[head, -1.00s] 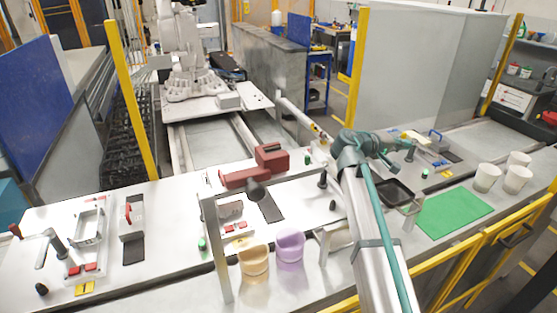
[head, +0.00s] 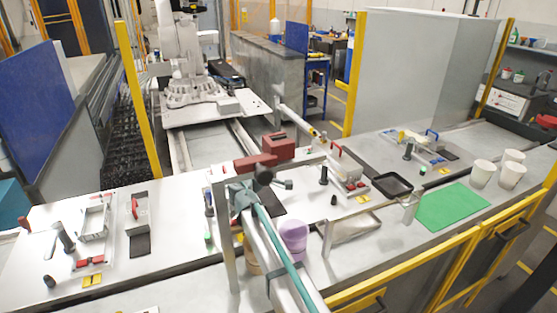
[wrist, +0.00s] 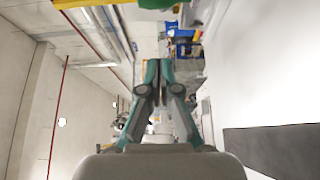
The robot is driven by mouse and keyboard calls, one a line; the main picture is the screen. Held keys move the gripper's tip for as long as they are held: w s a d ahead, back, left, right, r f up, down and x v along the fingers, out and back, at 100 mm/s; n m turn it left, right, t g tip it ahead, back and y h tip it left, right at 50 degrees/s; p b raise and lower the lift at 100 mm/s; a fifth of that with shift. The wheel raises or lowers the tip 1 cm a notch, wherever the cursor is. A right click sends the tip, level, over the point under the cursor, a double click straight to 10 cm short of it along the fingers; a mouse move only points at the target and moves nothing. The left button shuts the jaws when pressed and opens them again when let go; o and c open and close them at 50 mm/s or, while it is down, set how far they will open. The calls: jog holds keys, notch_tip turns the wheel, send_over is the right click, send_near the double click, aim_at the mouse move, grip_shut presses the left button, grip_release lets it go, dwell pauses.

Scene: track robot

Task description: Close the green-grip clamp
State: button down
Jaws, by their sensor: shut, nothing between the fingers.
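My gripper (wrist: 159,70) is shut and empty in the wrist view, its fingertips together, with the room beyond them. In the head view my arm's teal wrist (head: 241,197) is over the middle of the bench, in front of a red block-shaped fixture (head: 256,163); the fingers cannot be made out there. A small green piece (head: 208,236) shows left of my wrist, beside a metal post. It may be the clamp's green grip, but it is too small to tell, and its clamp is partly hidden. Whether that clamp is open or closed cannot be told.
Other fixtures stand at left, with a red handle (head: 134,207), and at right, with another red handle (head: 336,150) and a blue handle (head: 432,134). A purple cup (head: 294,235), a black tray (head: 392,186), a green mat (head: 452,207) and white cups (head: 483,173) are on the bench.

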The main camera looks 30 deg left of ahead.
jog(key=w+d+p, duration=0.1)
jog(key=d+p, duration=0.1)
jog(key=w+d+p, duration=0.2)
jog(key=shift+w+d, duration=0.15)
jog(key=shift+d, duration=0.05)
dwell(0.6)
